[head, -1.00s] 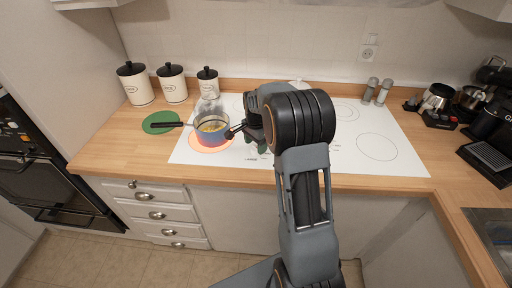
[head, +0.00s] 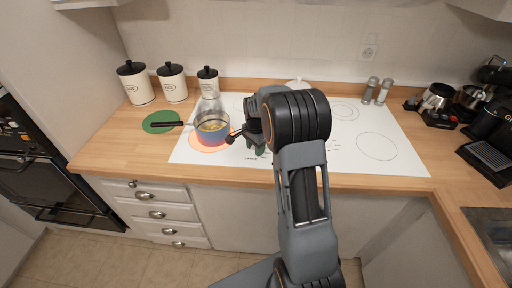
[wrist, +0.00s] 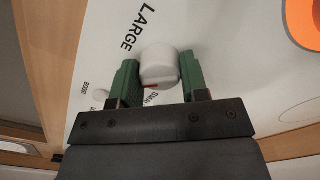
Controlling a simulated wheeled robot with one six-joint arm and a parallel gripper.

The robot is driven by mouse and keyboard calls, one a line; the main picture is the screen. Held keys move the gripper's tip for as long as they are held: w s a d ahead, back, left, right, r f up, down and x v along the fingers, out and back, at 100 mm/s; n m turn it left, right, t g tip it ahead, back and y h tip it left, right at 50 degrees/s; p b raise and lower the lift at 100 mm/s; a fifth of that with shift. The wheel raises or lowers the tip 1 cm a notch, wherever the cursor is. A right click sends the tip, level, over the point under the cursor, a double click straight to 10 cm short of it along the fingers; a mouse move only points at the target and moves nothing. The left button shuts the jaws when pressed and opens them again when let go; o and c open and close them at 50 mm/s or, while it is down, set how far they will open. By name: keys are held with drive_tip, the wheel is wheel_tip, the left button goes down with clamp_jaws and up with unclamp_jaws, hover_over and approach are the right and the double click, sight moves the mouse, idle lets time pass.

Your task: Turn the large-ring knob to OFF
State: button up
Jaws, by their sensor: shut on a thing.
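The white round knob (wrist: 159,66) sits on the white cooktop (wrist: 215,20) in the wrist view. My gripper (wrist: 158,78) is shut on it, with one green finger on each side. A short red mark shows on the knob's near side, beside a partly hidden label starting "SMA". The word "LARGE" is printed at its upper left. In the head view my gripper (head: 256,145) is at the cooktop's front middle, where my arm hides the knob.
The pan's dark handle (head: 168,124) points left over a green round mat (head: 158,117). Several white canisters (head: 135,84) stand at the back left. Two shakers (head: 376,92) stand behind the cooktop. The right side of the cooktop is clear.

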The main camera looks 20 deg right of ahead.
drive_tip(key=shift+c, duration=1)
drive_tip(key=n, duration=0.6)
drive_tip(key=shift+b, duration=0.4)
drive_tip(key=n, duration=0.7)
drive_tip(key=shift+b, duration=0.3)
drive_tip(key=n, duration=0.7)
drive_tip(key=shift+n, duration=0.3)
drive_tip(key=n, duration=0.6)
drive_tip(key=shift+n+b, duration=0.3)
